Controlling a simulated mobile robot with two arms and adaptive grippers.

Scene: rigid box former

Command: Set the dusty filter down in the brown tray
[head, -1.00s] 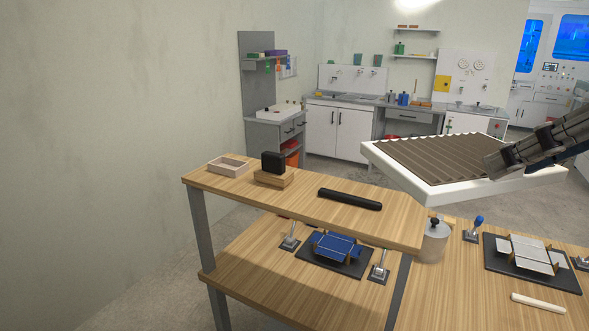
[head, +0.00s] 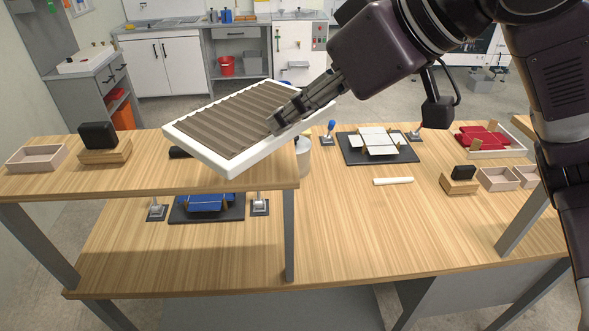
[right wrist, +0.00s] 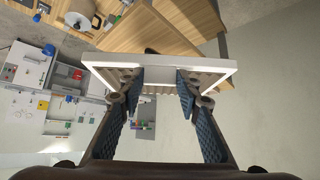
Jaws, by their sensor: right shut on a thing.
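The dusty filter (head: 228,112) is a white-framed panel with brown pleats. In the head view it is tilted in the air over the right end of the raised wooden shelf. My right gripper (head: 277,122) is shut on its right edge. In the right wrist view the fingers (right wrist: 160,80) grip the white frame of the filter (right wrist: 160,60). A small pale brown open tray (head: 37,157) sits at the left end of the shelf. Whether it is the brown tray of the task I cannot tell. My left gripper is not in view.
A black block in a wooden holder (head: 101,152) stands right of the pale tray. A black bar (head: 179,152) is partly hidden by the filter. The table's front middle is clear.

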